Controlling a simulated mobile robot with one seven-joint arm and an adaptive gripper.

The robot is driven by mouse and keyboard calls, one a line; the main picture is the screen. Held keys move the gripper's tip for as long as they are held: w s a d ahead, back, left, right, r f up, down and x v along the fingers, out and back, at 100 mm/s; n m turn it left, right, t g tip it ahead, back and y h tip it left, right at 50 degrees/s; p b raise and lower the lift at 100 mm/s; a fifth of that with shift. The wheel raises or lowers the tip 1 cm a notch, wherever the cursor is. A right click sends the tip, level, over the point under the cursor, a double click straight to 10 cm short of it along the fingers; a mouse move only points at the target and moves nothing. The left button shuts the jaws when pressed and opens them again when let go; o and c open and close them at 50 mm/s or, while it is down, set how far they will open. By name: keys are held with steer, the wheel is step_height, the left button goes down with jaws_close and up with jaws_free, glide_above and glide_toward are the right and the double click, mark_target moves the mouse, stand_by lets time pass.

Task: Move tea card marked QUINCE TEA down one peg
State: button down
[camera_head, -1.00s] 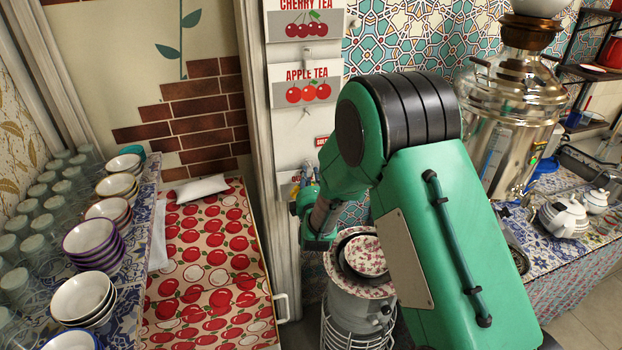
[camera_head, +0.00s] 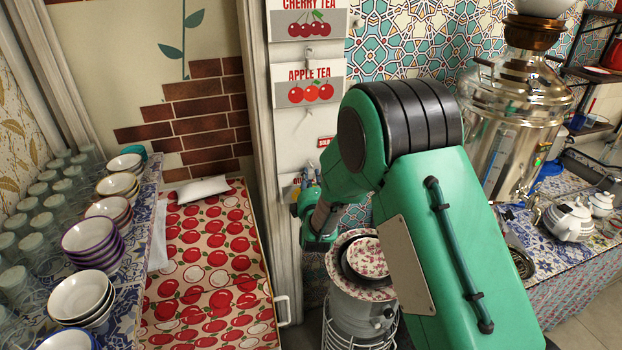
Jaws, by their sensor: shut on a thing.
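The QUINCE TEA card (camera_head: 297,181) is on the white panel low in the middle, with only its first letters showing. My arm and gripper hide most of it. My gripper (camera_head: 308,190) is at this card, shut on it. The fingertips are small and partly hidden, so the exact grip does not show. Above it on the same panel hang the APPLE TEA card (camera_head: 309,92) and the CHERRY TEA card (camera_head: 307,22), each on a peg. A small red sign (camera_head: 325,142) shows between the APPLE TEA card and my gripper.
A pot with floral plates (camera_head: 362,262) stands just below my gripper. A samovar (camera_head: 513,120) and a white teapot (camera_head: 567,220) are at the right. Stacked bowls (camera_head: 82,293) and glasses line the left shelf. An apple-patterned cloth (camera_head: 210,260) lies left of the panel.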

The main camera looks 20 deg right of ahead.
steer(key=c, duration=1.4)
jaws_free()
steer(key=shift+o, duration=0.2)
steer(key=shift+s, duration=0.1)
steer(key=v, duration=1.2)
